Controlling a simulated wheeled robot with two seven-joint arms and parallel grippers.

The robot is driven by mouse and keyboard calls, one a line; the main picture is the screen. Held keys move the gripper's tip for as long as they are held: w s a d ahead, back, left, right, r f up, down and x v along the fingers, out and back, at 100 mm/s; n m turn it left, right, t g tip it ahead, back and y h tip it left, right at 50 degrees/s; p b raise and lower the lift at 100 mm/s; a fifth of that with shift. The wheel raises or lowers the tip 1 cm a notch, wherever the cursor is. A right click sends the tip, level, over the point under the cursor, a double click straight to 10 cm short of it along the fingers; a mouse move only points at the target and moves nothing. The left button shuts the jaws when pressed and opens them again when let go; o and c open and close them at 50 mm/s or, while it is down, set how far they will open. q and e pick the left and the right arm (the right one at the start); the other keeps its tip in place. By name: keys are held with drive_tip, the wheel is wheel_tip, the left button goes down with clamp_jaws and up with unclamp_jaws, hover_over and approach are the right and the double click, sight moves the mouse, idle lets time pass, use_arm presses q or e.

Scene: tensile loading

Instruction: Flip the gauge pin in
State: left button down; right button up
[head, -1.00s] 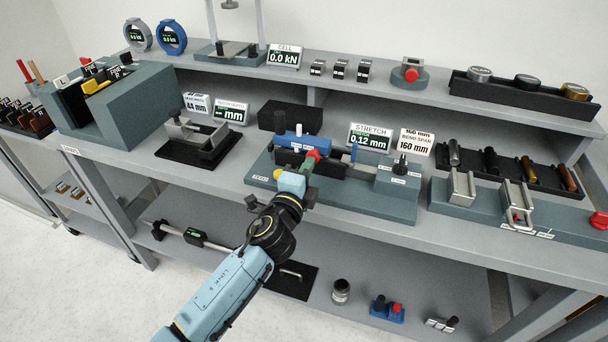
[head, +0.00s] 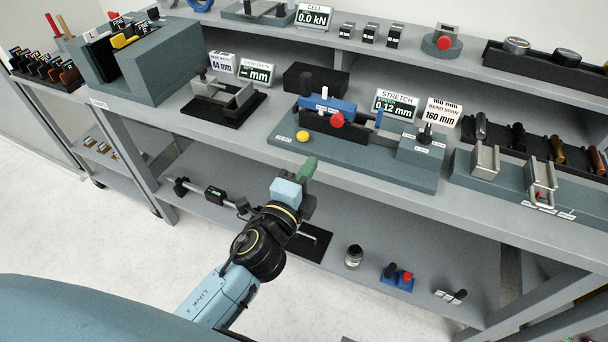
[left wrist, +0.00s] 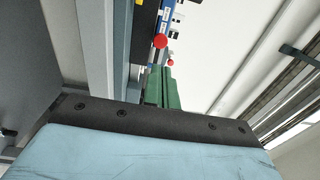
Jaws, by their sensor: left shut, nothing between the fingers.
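The stretch fixture (head: 350,150) stands on the bench with a blue block (head: 328,104), a red ball knob (head: 337,120), a white peg (head: 325,92) and a thin blue upright pin (head: 378,118). A yellow knob (head: 302,136) is at its front left. I cannot tell for sure which of these is the gauge pin. The stretch display (head: 395,105) reads 0.12 mm. My left gripper (head: 310,165), with green fingers, is shut and empty in front of the fixture, apart from the knobs. In the left wrist view the green fingers (left wrist: 163,88) lie below a red knob (left wrist: 160,41).
A grey clamp on a black base (head: 222,98) stands left of the fixture, and a grey stand with metal holders (head: 530,180) is to its right. The bench's front edge runs close behind my gripper. The lower shelf holds a dark plate (head: 310,243) and small parts.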

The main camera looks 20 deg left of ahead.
use_arm(q)
drive_tip(key=shift+s+a, duration=0.1)
drive_tip(key=shift+s, duration=0.7)
drive_tip(key=s+a+f+n+g, duration=0.2)
drive_tip(key=s+f+n+g, duration=0.15)
drive_tip(key=f, duration=0.85)
drive_tip(key=s+a+f+n+g, duration=0.1)
drive_tip(key=s+f+n+g, duration=0.3)
drive_tip(key=f, duration=0.8)
drive_tip(key=s+a+f+g, duration=0.2)
drive_tip(key=s+f, duration=0.3)
drive_tip(key=f, duration=0.7)
drive_tip(key=s+a+f+n+g, duration=0.2)
drive_tip(key=s+f, duration=0.3)
drive_tip(key=s, duration=0.4)
drive_tip(key=s+a+f+n+g+y, duration=0.1)
drive_tip(key=s+a+f+n+g, duration=0.1)
drive_tip(key=s+f, duration=0.3)
drive_tip(key=s+a+f+n+g, duration=0.3)
drive_tip(key=s+f+n+g, duration=0.1)
drive_tip(key=s, duration=0.9)
drive_tip(key=shift+s+f+n+y, duration=0.2)
drive_tip(key=shift+f+n+y, duration=0.15)
drive_tip(key=shift+f, duration=0.2)
